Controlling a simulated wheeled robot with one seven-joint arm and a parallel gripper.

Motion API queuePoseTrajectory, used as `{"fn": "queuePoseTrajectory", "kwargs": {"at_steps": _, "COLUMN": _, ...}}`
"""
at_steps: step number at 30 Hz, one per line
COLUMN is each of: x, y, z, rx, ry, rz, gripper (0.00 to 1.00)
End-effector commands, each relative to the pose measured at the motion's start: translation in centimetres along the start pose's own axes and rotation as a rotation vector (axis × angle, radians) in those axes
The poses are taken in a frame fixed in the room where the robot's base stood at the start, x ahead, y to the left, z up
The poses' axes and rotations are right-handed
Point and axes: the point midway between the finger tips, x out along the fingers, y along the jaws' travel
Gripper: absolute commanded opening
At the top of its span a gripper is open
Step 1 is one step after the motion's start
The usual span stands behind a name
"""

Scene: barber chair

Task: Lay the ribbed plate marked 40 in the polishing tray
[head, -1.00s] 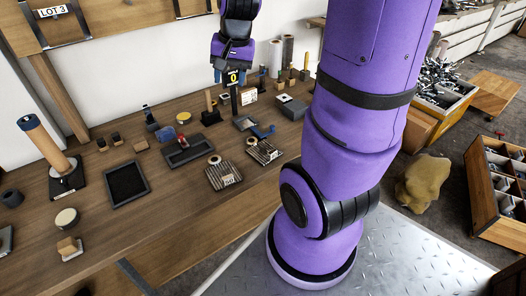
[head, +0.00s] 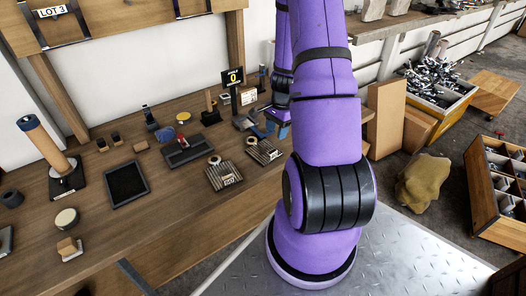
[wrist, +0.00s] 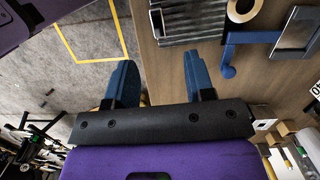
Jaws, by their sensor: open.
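Two ribbed metal plates lie on the bench in the head view: a nearer one (head: 224,176) and one farther right (head: 264,150). Each has a ring-shaped part on its upper end and a small pale label; I cannot read a 40 on either. A ribbed plate (wrist: 190,22) also shows at the top of the wrist view. A shallow black tray (head: 126,184) lies left of the plates; I cannot tell whether it is the polishing tray.
A blue part with a round end (wrist: 228,60) and a grey metal frame (wrist: 297,35) lie beside the ribbed plate. A small display (head: 233,77) rises at the back.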

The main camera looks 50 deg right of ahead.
Motion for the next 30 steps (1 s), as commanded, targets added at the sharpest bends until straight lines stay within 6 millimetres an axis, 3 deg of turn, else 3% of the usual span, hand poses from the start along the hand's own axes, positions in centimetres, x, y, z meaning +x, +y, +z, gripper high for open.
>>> {"fn": "queuePoseTrajectory", "kwargs": {"at_steps": 7, "x": 3.5, "y": 0.1, "z": 0.0, "rx": 0.000, "ry": -0.002, "rz": 0.002, "gripper": 0.49}}
{"fn": "queuePoseTrajectory", "kwargs": {"at_steps": 17, "x": 5.5, "y": 0.1, "z": 0.1, "rx": -0.001, "ry": -0.001, "rz": 0.001, "gripper": 0.49}}
{"fn": "queuePoseTrajectory", "kwargs": {"at_steps": 24, "x": 8.6, "y": 0.3, "z": 0.3, "rx": 0.000, "ry": -0.002, "rz": 0.002, "gripper": 0.49}}
{"fn": "queuePoseTrajectory", "kwargs": {"at_steps": 30, "x": 10.0, "y": 0.2, "z": 0.3, "rx": -0.002, "ry": -0.001, "rz": 0.000, "gripper": 0.49}}
